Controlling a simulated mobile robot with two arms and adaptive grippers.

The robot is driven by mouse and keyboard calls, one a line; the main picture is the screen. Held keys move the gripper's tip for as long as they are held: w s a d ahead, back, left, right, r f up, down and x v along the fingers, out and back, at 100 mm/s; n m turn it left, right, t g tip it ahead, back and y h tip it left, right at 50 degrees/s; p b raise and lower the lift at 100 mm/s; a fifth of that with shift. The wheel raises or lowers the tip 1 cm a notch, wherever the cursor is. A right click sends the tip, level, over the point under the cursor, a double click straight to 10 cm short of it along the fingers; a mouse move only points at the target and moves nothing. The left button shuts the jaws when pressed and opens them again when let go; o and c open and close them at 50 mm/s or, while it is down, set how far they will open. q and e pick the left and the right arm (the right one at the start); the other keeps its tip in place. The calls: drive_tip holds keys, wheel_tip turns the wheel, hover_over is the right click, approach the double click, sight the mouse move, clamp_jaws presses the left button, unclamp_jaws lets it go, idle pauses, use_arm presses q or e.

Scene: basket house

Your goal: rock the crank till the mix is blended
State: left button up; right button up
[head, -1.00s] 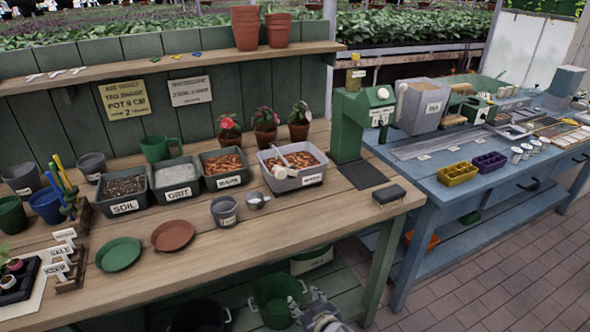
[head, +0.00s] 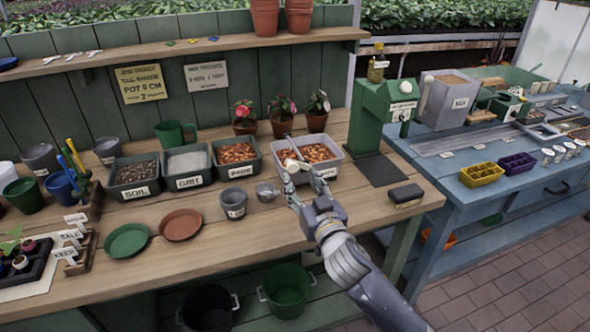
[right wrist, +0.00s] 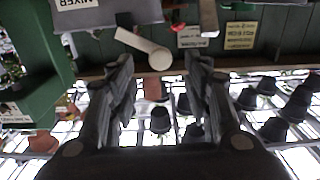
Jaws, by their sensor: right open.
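The mixer (head: 337,168) is a pale grey tub of orange-brown chips on the wooden bench. Its cream crank (head: 291,166) rises at the tub's front left, partly hidden by my right gripper. My right gripper (head: 302,179) is open in front of the tub, its fingers pointing at the crank. In the right wrist view the mixer's label (right wrist: 78,4) shows at the top left, and the crank (right wrist: 143,48) has its round end between the fingertips (right wrist: 158,66). I cannot tell whether they touch. My left gripper is not in view.
A metal scoop (head: 266,192) and a grey cup (head: 233,204) stand left of my right gripper. Bins of soil (head: 134,172), grit (head: 187,163) and bark (head: 237,152) line up left of the mixer. A green press (head: 379,115) and a brush (head: 406,195) are at right.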

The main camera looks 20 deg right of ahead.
sight(293, 170)
drive_tip(key=shift+w+a+p, duration=0.15)
drive_tip(key=shift+w+p, duration=0.15)
drive_tip(key=shift+w, duration=2.5)
clamp_jaws()
